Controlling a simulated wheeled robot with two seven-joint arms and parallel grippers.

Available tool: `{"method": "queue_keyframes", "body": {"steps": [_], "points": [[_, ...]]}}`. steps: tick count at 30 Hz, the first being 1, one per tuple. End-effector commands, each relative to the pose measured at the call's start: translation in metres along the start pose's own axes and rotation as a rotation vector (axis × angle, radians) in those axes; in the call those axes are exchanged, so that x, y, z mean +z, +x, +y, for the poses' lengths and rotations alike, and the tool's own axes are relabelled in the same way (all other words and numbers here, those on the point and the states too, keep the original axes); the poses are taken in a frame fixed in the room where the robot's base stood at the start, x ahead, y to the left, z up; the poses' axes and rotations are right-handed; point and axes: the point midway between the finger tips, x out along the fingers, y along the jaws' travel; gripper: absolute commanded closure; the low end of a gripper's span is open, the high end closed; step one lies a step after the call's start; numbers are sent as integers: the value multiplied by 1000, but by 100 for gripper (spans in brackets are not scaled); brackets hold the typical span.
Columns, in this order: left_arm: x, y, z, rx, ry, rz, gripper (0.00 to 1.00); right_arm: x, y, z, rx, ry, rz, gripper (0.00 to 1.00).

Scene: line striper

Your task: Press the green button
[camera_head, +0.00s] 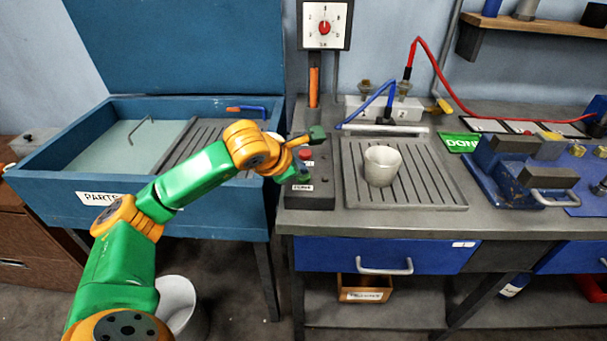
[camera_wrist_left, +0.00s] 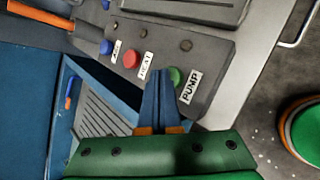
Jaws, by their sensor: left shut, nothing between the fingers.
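The green button (camera_wrist_left: 177,76) sits on a dark grey control box beside the "PUMP" label (camera_wrist_left: 191,87) in the left wrist view. My left gripper (camera_wrist_left: 158,76) is shut and empty. Its fingertips show just left of the green button and partly overlap its edge in that view. I cannot tell whether they touch it. In the head view the left gripper (camera_head: 289,174) is at the left edge of the control box (camera_head: 312,201), close to the label. My right gripper is not in view.
A red button (camera_wrist_left: 130,60) and a blue button (camera_wrist_left: 106,46) stand in the same row. A white cup (camera_head: 382,165) stands on the ribbed tray (camera_head: 430,190) right of the box.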

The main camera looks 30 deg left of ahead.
Motion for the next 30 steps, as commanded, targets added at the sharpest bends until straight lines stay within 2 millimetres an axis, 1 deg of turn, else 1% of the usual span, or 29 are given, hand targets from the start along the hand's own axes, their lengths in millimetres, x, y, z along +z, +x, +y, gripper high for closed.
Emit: {"method": "queue_keyframes", "body": {"steps": [11,19,27,30], "points": [[-2,2,-1,-1,0,1,100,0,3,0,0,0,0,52],[7,-10,8,0,0,0,100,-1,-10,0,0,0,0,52],[7,-10,8,0,0,0,100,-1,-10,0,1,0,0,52],[10,-13,10,0,0,0,100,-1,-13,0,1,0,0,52]]}}
